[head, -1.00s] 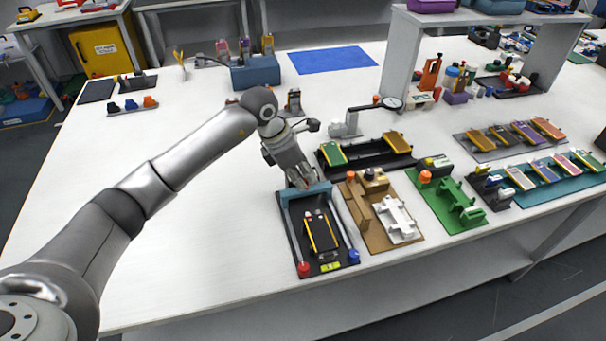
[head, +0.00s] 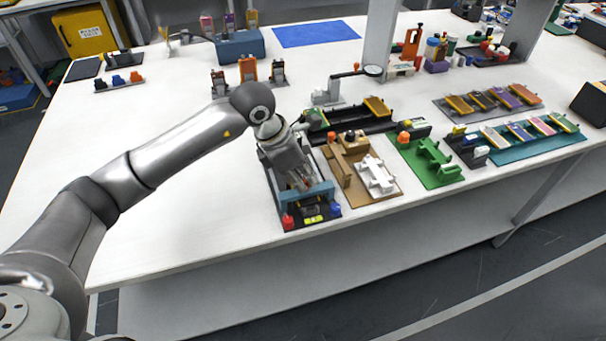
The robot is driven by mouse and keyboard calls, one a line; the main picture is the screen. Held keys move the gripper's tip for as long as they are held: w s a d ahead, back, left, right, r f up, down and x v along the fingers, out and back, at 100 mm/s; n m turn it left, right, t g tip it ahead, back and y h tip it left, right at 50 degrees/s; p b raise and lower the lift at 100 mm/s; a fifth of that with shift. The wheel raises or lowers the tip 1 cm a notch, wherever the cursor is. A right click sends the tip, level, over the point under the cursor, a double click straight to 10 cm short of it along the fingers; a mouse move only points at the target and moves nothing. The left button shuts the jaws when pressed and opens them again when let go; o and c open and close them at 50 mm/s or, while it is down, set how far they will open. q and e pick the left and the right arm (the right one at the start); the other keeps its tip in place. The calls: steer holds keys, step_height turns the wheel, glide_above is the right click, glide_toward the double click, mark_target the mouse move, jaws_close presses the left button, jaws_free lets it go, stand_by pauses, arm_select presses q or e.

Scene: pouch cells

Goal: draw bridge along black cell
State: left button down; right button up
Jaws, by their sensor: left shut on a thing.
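The blue-grey bridge (head: 318,190) spans the dark tray (head: 268,185) near the front edge of the table. My left gripper (head: 304,186) points down at the middle of the bridge and is shut on it. The black cell (head: 307,209) lies in the tray; only a small part shows at the near side of the bridge, and the rest is hidden by the bridge and gripper. A red knob (head: 288,222) and a blue knob (head: 335,210) stand at the tray's near corners. My right gripper is out of view.
A brown fixture with a white piece (head: 376,174) stands right beside the tray, then a green fixture (head: 428,160). A black rack (head: 345,125) lies behind them. The white table (head: 190,210) is clear to the left.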

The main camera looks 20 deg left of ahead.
arm_select(q)
steer(key=c, duration=1.4)
jaws_free()
steer(key=shift+c, duration=0.2)
steer(key=shift+o, duration=0.4)
steer(key=v, duration=1.2)
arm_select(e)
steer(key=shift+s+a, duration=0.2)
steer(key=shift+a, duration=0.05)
arm_select(q)
steer(key=shift+a+f, duration=0.1)
